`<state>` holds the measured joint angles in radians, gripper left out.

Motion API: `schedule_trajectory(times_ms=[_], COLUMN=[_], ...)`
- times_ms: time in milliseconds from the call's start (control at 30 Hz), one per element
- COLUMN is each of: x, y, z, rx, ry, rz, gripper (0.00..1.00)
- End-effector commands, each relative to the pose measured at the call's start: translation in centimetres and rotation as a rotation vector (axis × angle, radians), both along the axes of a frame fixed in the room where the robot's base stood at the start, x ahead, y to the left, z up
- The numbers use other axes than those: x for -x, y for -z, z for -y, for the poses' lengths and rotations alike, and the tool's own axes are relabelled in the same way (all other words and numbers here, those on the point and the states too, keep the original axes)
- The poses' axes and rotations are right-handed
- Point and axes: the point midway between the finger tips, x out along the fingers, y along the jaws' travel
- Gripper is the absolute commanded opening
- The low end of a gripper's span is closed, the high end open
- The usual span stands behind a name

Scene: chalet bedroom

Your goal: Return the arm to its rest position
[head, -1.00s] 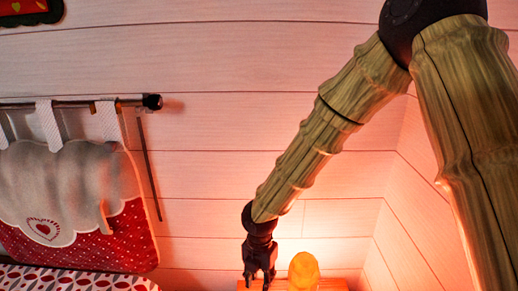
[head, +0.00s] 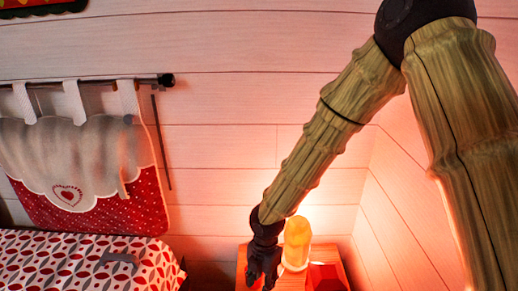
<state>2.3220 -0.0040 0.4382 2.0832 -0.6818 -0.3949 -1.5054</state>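My arm comes in from the upper right of the head view, bends at a dark joint near the top and reaches down to the left. My gripper (head: 262,272) is at its lower end, black and pointing down, over or just in front of a small wooden bedside table (head: 291,283). Its two fingers look apart, and I see nothing between them. A glowing orange lamp (head: 297,240) stands on the table just right of the gripper. I cannot tell the exact gap between them.
A red-and-white cushion (head: 110,212) hangs from a wall rod (head: 90,82). Plank walls meet behind the arm.

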Motion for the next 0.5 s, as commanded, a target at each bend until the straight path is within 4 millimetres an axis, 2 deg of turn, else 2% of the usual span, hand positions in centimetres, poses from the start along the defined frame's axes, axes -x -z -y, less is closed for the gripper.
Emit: schedule_trajectory(times_ms=[267,367,500], x=[3.6,5.4,9.1], y=[5.1,7.4,11.6], z=[1.4,2.2,4.1], rx=[-0.053,-0.069,-0.080], ry=[0.317,0.484,0.820], rz=[-0.084,-0.123,-0.191], gripper=[0.34,0.34,0.34])
